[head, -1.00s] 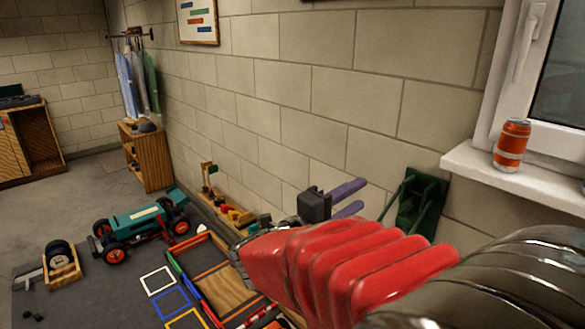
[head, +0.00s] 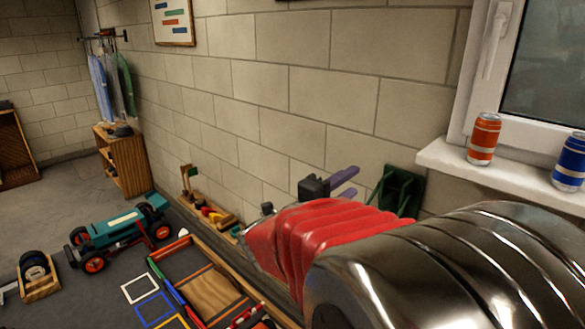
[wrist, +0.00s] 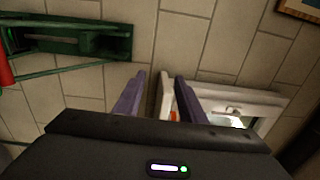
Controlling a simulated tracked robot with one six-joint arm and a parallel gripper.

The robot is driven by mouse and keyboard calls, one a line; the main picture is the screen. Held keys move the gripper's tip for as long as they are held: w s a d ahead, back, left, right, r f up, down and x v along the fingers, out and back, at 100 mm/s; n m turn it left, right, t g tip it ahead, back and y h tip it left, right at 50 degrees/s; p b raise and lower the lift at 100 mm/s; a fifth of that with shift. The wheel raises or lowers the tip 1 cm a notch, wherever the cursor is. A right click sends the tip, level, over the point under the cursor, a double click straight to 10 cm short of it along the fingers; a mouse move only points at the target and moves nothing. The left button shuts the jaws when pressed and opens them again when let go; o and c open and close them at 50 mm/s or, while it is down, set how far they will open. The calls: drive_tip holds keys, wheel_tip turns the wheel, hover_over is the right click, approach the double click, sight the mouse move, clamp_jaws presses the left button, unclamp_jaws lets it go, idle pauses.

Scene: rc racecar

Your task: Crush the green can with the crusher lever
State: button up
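No green can shows in either view. The crusher, a dark green frame (head: 397,192) on the brick wall, stands below and left of the windowsill, partly behind my red arm sleeve. It also shows at the upper left of the wrist view (wrist: 70,42), with long green bars. A red piece at that view's left edge is cut off, so I cannot tell what it is. My gripper (head: 348,182) has purple fingers, apart and empty, left of the crusher in the head view. In the wrist view its fingers (wrist: 157,97) point up, right of the crusher and not touching it.
An orange can (head: 484,139) and a blue can (head: 570,162) stand on the white windowsill (head: 500,170) at right. A teal racecar (head: 115,228), a wheel crate (head: 38,275) and coloured floor frames (head: 153,308) lie at left. A wooden shelf (head: 125,160) stands by the wall.

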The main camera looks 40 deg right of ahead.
drive_tip(key=d, duration=0.8)
drive_tip(key=shift+w+r, duration=0.15)
drive_tip(key=shift+w, duration=0.25)
drive_tip(key=shift+c, duration=0.6)
clamp_jaws()
idle(0.4)
drive_tip(key=c, duration=0.8)
unclamp_jaws()
drive_tip(key=o, duration=0.9)
drive_tip(key=shift+a, duration=0.15)
drive_tip(key=shift+s+a+f, duration=0.1)
drive_tip(key=shift+s+a, duration=0.1)
drive_tip(key=shift+a, duration=2.05)
drive_tip(key=shift+s+a+f, duration=0.15)
drive_tip(key=shift+s+a, duration=0.1)
drive_tip(key=shift+a, duration=2)
drive_tip(key=shift+s+a+f, duration=0.1)
drive_tip(key=shift+s+a, duration=0.1)
drive_tip(key=shift+a, duration=2.05)
